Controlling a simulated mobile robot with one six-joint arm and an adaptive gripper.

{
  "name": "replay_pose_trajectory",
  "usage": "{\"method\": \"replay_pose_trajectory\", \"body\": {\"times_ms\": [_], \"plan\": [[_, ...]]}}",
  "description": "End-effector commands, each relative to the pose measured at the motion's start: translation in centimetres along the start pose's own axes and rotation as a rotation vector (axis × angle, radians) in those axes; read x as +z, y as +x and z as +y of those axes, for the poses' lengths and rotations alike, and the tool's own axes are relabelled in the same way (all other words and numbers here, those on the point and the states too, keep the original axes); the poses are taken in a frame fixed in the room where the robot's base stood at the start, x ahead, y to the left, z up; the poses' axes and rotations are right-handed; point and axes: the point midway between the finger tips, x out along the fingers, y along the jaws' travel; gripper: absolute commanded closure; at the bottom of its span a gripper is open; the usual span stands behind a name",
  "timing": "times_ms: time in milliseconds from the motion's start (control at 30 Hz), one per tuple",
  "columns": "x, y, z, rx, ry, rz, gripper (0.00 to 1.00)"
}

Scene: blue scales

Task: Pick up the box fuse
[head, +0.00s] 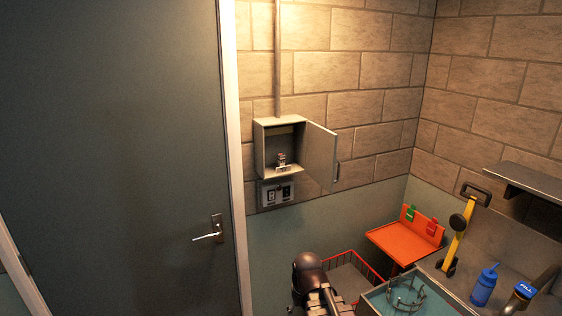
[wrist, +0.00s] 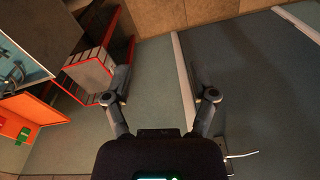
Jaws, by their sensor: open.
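An open grey wall box (head: 261,150) hangs on the brick wall in the head view, its door (head: 321,157) swung out to the right. A small pale and reddish piece, which looks like the box fuse (head: 282,158), stands upright inside near its bottom. It is too small to make out fully. My gripper (wrist: 161,88) shows in the wrist view with its two fingers spread wide and nothing between them. The fuse and wall box are not visible in the wrist view. In the head view, part of my arm shows low in the middle, well below the wall box.
A grey door (head: 120,130) with a lever handle fills the left. A socket plate (head: 277,193) sits under the box. An orange stand (head: 399,243), a red-edged basket (head: 373,267), a wire holder and a blue bottle (head: 484,287) crowd the lower right. Wall before the box looks clear.

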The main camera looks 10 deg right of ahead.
Motion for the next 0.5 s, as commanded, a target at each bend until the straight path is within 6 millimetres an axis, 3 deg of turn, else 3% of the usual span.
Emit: {"method": "replay_pose_trajectory", "body": {"times_ms": [167,500], "plan": [[-5.5,-3.2,-0.5,-0.076,-0.068,0.120,0.26],[-18.9,-11.6,-0.9,-0.208,-0.210,0.492,0.26]]}}
